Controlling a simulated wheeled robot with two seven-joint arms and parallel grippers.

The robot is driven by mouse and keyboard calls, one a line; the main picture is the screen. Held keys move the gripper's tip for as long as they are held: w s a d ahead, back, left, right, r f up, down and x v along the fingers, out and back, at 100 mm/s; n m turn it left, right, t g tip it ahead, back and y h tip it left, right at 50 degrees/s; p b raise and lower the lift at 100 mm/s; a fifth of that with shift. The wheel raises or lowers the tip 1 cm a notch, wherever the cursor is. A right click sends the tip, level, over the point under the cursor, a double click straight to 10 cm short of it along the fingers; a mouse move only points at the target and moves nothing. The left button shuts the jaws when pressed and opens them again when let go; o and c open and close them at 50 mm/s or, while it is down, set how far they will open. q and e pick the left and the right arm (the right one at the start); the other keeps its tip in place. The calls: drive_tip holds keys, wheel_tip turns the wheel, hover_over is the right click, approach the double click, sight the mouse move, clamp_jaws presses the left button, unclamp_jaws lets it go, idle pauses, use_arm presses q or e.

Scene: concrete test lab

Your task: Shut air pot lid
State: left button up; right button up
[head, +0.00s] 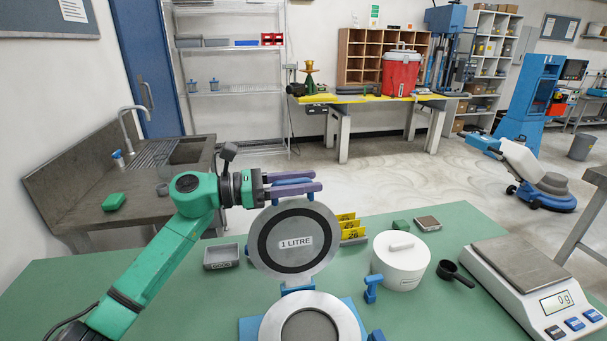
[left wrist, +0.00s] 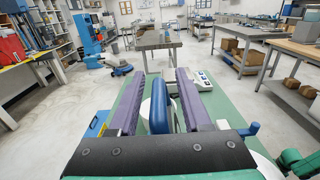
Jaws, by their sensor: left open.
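The air pot (head: 350,316) stands at the front edge of the green table, its round metal rim cut off by the bottom of the head view. Its lid (head: 268,256), a grey disc with a dark ring and a "1 LITRE" label, stands raised on a blue hinge (head: 298,286). My left gripper (head: 317,181) is at the lid's top edge, its purple fingers pointing right. In the left wrist view the fingers (left wrist: 158,73) are apart, with a rounded blue part (left wrist: 158,108) between them; I cannot tell if they touch it. My right gripper is not in view.
A white lidded pot (head: 400,265), a black scoop (head: 455,274) and a scale (head: 512,272) are to the right. A blue clamp (head: 372,289) stands beside the air pot. A grey tray (head: 221,257) and yellow number cards (head: 350,228) are near the lid. The table's left part is bare.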

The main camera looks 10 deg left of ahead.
use_arm(q)
drive_tip(key=shift+f, duration=0.1)
drive_tip(key=c, duration=0.7)
clamp_jaws()
drive_tip(key=shift+r, duration=0.2)
idle(0.4)
